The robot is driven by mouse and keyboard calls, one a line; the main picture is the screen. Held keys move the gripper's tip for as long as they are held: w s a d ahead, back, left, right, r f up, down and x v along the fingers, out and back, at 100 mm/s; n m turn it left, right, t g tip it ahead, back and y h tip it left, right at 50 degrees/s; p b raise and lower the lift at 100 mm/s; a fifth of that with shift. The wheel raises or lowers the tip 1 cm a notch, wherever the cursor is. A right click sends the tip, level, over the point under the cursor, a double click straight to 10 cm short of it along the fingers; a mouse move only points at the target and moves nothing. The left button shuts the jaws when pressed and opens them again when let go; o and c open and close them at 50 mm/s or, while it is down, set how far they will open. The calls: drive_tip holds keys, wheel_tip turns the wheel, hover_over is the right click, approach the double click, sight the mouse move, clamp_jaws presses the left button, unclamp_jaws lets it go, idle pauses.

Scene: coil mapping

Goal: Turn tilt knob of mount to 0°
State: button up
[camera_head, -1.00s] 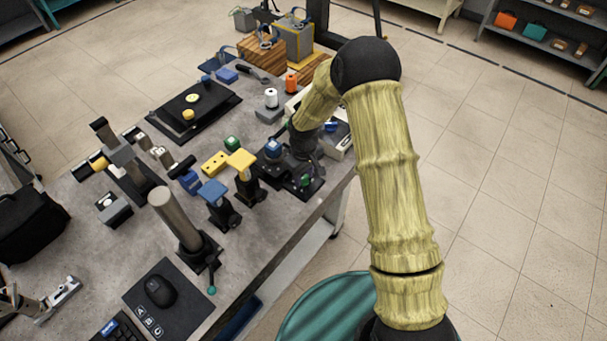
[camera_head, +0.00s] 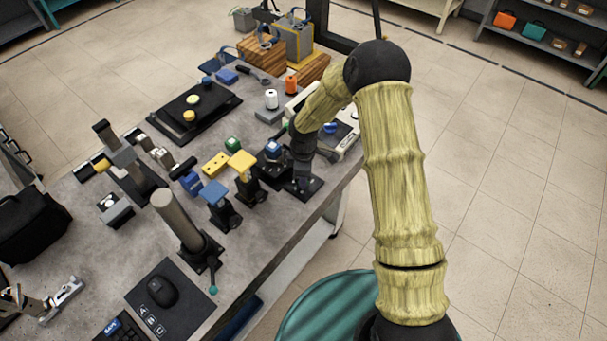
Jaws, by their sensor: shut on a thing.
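The mount (camera_head: 318,186) has a dark base and stands at the right edge of the grey workbench. My gripper (camera_head: 300,188) points down over the mount's base, at the right of the blue-topped part. It is shut on a small knob of the mount. The fingers and wrist hide the knob, so its angle and any scale marks cannot be read.
A grey post (camera_head: 178,219) stands nearer. The floor on the right is clear.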

drive_tip(key=shift+d, duration=0.1)
idle(0.3)
drive_tip(key=o, duration=1)
drive_tip(key=shift+r, duration=0.1)
wheel_tip(320, 180, up, 17)
drive_tip(key=shift+r+b, duration=0.15)
drive_tip(key=shift+b, duration=0.7)
drive_tip(key=s+d+r+m+t, duration=0.1)
drive_tip(key=s+d+m, duration=0.4)
drive_tip(key=s, duration=0.1)
drive_tip(key=s+d+r+m, duration=0.1)
drive_tip(key=s+d+m, duration=0.4)
drive_tip(key=s+m, duration=0.1)
drive_tip(key=s+d+m+t, duration=0.1)
drive_tip(key=s+d+m, duration=0.4)
drive_tip(key=s+m, duration=0.1)
drive_tip(key=shift+s+d+r+t, duration=0.3)
drive_tip(key=shift+s+r, duration=0.1)
drive_tip(key=shift+s, duration=0.1)
